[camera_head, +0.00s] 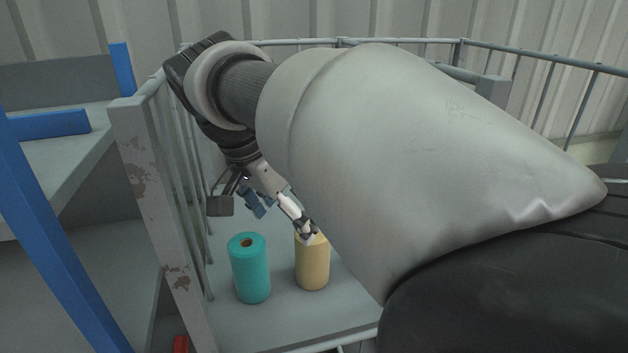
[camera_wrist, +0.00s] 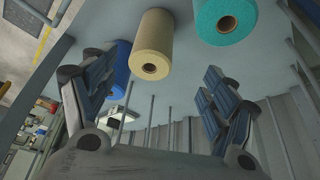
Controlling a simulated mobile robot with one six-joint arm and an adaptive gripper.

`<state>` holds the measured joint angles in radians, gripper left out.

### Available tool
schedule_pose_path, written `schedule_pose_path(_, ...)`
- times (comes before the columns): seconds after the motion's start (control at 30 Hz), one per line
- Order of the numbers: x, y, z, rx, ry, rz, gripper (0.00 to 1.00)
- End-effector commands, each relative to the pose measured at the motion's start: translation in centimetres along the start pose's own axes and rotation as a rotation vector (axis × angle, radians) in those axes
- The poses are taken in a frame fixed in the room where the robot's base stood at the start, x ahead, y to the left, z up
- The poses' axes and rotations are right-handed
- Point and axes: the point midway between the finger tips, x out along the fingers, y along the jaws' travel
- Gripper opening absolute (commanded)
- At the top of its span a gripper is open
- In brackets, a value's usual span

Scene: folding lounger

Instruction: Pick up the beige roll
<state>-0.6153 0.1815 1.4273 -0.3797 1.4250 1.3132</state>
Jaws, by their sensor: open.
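The beige roll (camera_head: 313,266) stands upright on a grey surface (camera_head: 285,317), right of a teal roll. My gripper (camera_head: 280,214) is open and empty, above and behind the rolls in the head view. One finger overlaps the beige roll's top edge there; I cannot tell whether it touches. In the wrist view the beige roll (camera_wrist: 151,38) shows between and beyond the spread fingers of my gripper (camera_wrist: 156,74), with its end hole facing the camera. My arm hides the area right of the beige roll in the head view.
The teal roll (camera_head: 249,272) stands close to the beige one with a narrow gap. A blue roll (camera_wrist: 119,65) shows behind the left finger in the wrist view. A worn grey post (camera_head: 155,215) and metal railings (camera_head: 400,41) bound the surface.

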Motion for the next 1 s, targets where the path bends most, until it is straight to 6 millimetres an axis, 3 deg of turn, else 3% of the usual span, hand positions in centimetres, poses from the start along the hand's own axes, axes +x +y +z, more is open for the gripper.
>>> schedule_pose_path(0.1, 2.9, 0.2, 0.0, 0.001, -0.002, 0.005, 0.78)
schedule_pose_path(0.33, 7.5, 0.2, 0.0, 0.001, -0.002, 0.004, 0.78)
schedule_pose_path(0.67, 10.3, 0.3, -0.2, 0.001, -0.001, 0.001, 0.78)
schedule_pose_path(1.0, 14.5, 0.7, -0.4, -0.001, -0.001, 0.0, 0.78)
